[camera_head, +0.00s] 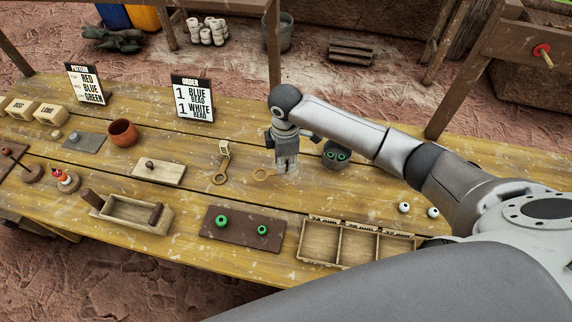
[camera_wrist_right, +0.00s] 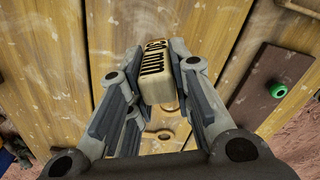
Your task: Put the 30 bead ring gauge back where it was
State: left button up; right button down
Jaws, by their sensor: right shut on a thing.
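My right gripper (camera_head: 286,166) points down over the middle of the table. It is shut on the pale block of a wooden ring gauge, whose ring (camera_head: 263,174) shows just left of the fingers. In the right wrist view the block (camera_wrist_right: 158,75) sits between the fingers, with dark lettering that I cannot fully read. The ring is close to the table top; I cannot tell whether it touches. A second ring gauge (camera_head: 220,166) with a pale block lies to the left. My left gripper is not in view.
A dark bowl (camera_head: 336,162) with green beads stands right of the gripper. A brown mat (camera_head: 242,238) with two green beads and a labelled three-compartment tray (camera_head: 357,259) lie in front. White beads (camera_head: 404,207) rest at right. An order sign (camera_head: 192,98) stands behind.

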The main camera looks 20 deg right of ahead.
jog(key=shift+w+d+f, duration=0.1)
jog(key=shift+d+f, duration=0.05)
jog(key=shift+f, duration=1.55)
jog(key=shift+f, duration=0.2)
jog(key=c, duration=1.3)
grip_release()
jog(key=shift+r, duration=0.15)
notch_tip(320, 180, up, 12)
jog(key=shift+r+b, duration=0.1)
jog(key=shift+b, duration=0.45)
